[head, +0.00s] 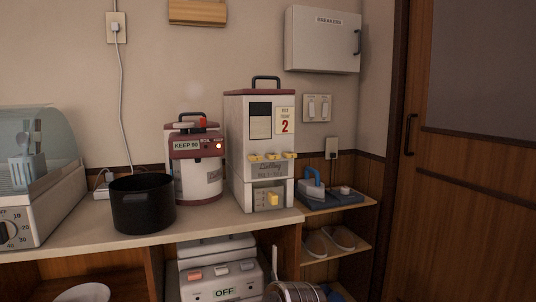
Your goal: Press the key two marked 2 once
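A tall white dispenser (261,145) with a dark red top and a black handle stands on the counter, right of centre. A row of yellow keys (271,156) runs across its front; their markings are too small to read, so I cannot tell which one is marked 2. A white card (285,121) above the keys carries a large red 2. A lower yellow part (272,199) sits at the front of the base. Neither of my grippers is in view.
A black pot (142,203) and a cooker labelled KEEP 90 (196,170) stand left of the dispenser. A dish dryer (40,205) is at far left. A shelf with a blue-handled item (315,184) is at right. The counter front before the dispenser is clear.

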